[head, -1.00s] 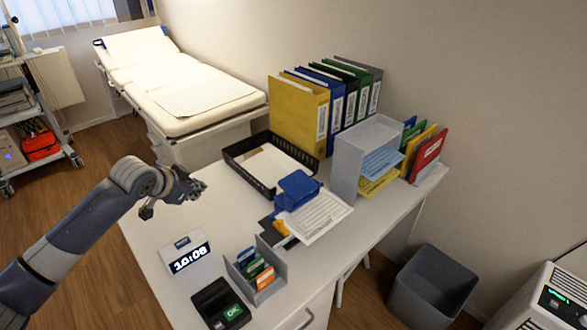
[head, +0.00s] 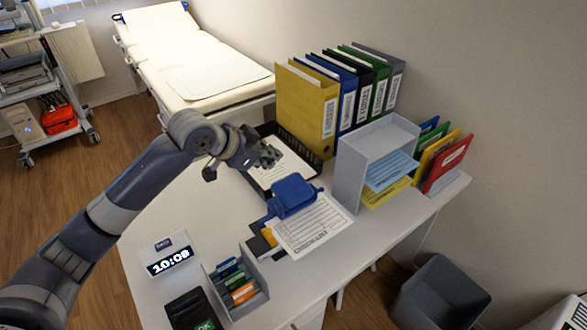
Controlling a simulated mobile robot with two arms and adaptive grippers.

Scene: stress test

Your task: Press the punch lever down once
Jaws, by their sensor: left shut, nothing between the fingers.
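The hole punch has a blue lever (head: 293,194) and sits on the white desk, with a printed sheet (head: 312,227) at its front. A dark base part shows at its left. My left gripper (head: 272,156) is shut and empty. In the picture it is above and left of the blue lever, over the black paper tray (head: 254,179), with a visible gap to the lever. My right gripper is not in view.
Binders (head: 305,106) stand behind the punch. A grey letter sorter (head: 350,172) stands to its right. A clock (head: 170,256), a card holder (head: 238,284) and a dark terminal (head: 189,312) are at the front left. The desk (head: 205,215) left of the punch is clear.

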